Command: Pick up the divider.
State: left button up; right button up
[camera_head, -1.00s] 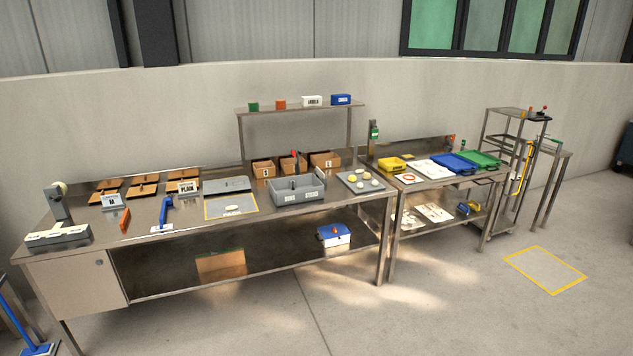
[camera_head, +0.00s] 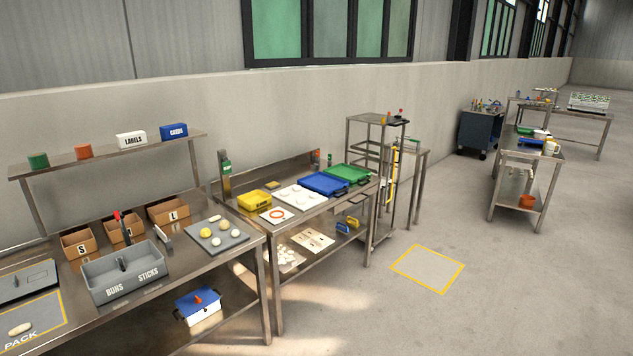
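A grey two-part bin (camera_head: 128,284) marked BUNS and STICKS stands on the near steel table at the lower left. A dark upright piece (camera_head: 122,262) shows in its middle; I cannot tell for sure whether it is the divider. A grey board (camera_head: 232,240) with pale and yellow dough balls lies further right. Neither of my grippers is in view.
Cardboard boxes (camera_head: 168,211) marked S and L stand behind the bin, below a shelf (camera_head: 100,156). A second table (camera_head: 290,224) holds yellow, blue and green trays. A yellow floor square (camera_head: 427,268) and open floor lie right.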

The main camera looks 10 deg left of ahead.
aim_at(160, 233)
jog(key=u, duration=0.05)
jog(key=i, duration=2.2)
jog(key=u, duration=0.5)
